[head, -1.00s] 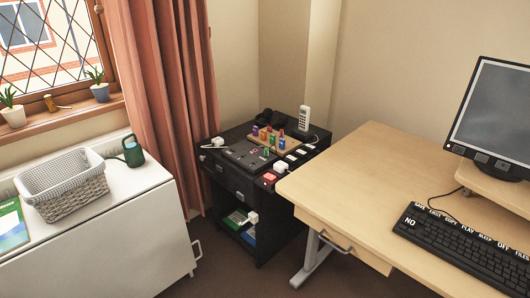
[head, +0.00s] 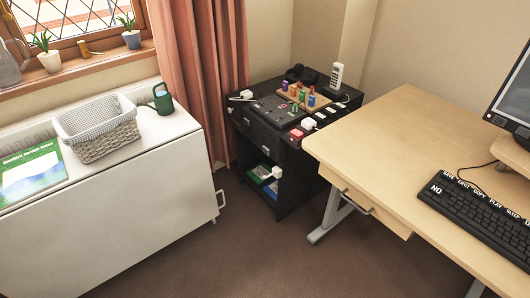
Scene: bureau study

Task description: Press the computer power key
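A black computer keyboard (head: 478,215) lies on the light wooden desk (head: 400,140) at the right, cut off by the picture's edge. I cannot make out a power key. Neither of my grippers shows in the head view.
A black cabinet (head: 262,145) with a phone (head: 336,76), colored pegs and a power strip stands left of the desk. A white table (head: 150,190) holds a basket (head: 97,130), a watering can (head: 162,100) and a green book (head: 30,172). Brown floor (head: 250,240) is clear between them.

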